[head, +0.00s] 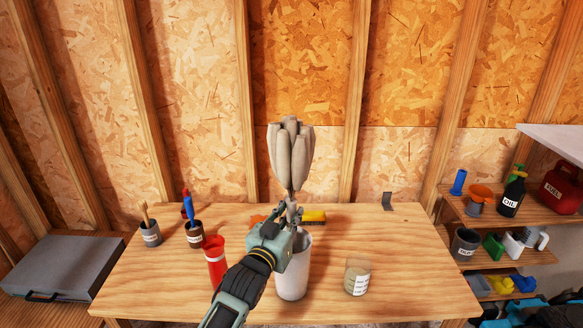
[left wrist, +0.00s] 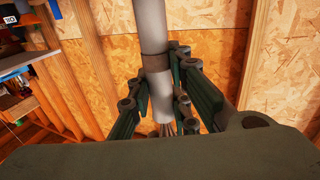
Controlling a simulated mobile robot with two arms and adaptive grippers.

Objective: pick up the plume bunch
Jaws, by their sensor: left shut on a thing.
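The plume bunch (head: 290,158) is a cluster of pale grey-beige plumes, upright in the middle of the head view. My left gripper (head: 290,212) is shut on its narrow lower part. In the left wrist view, the fingers of my left gripper (left wrist: 165,85) close around a grey shaft of the plume bunch (left wrist: 151,25) with a brown band. A tall white vase (head: 292,280) stands on the bench below the plumes, partly behind my gripper. My gripper hides the vase's left rim and the lower stems, so I cannot tell whether they are inside it.
The wooden bench (head: 170,285) also holds a red cup (head: 215,262), tool pots (head: 195,235), a yellow-black brush (head: 314,217) and a labelled jar (head: 357,278). A shelf (head: 520,212) with bottles stands right. The bench's right side is mostly free.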

